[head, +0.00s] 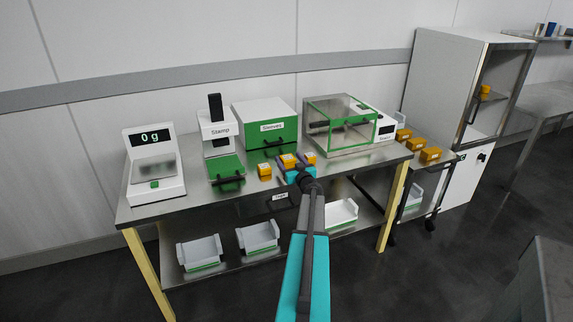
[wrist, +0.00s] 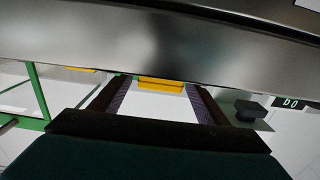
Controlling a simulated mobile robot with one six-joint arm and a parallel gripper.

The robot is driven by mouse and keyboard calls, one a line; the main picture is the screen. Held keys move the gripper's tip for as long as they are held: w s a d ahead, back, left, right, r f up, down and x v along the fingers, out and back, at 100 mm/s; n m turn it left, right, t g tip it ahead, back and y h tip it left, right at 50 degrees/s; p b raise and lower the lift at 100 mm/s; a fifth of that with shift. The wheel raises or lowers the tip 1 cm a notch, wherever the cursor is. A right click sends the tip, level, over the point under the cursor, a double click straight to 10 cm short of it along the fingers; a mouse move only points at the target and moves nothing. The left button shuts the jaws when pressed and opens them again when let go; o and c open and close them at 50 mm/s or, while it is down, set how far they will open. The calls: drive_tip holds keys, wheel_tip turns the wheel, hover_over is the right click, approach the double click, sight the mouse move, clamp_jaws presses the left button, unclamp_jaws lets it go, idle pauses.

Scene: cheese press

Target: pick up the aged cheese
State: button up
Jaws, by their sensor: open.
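Several orange-yellow cheese blocks with pale tops are in the head view. On the steel table they include a left block (head: 265,171), a middle block (head: 288,160) and a right block (head: 309,158). Which one is the aged cheese I cannot tell. My gripper (head: 291,168) is open at the table's front, close to the middle block. In the wrist view, a cheese block with an orange-yellow side (wrist: 160,84) and a pale face shows between the open fingers (wrist: 160,92). I cannot tell whether they touch it.
A scale (head: 155,170) reading 0 g, a stamp press (head: 217,135), a sleeves box (head: 265,125) and a green-framed clear case (head: 340,125) line the table. More blocks (head: 430,154) sit on a cart at right. A cabinet (head: 460,110) holds another block. White trays (head: 258,237) stand on the lower shelf.

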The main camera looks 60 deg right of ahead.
sight(288, 157)
drive_tip(key=shift+x, duration=0.9)
drive_tip(key=c, duration=1.3)
drive_tip(key=shift+r, duration=0.15)
drive_tip(key=shift+r, duration=0.55)
wheel_tip(288, 157, up, 2)
drive_tip(key=shift+r, duration=0.1)
drive_tip(key=v, duration=0.5)
drive_tip(key=r+v, duration=0.1)
drive_tip(key=v, duration=1)
drive_tip(key=shift+w+a+r, duration=0.25)
drive_tip(key=shift+a, duration=0.15)
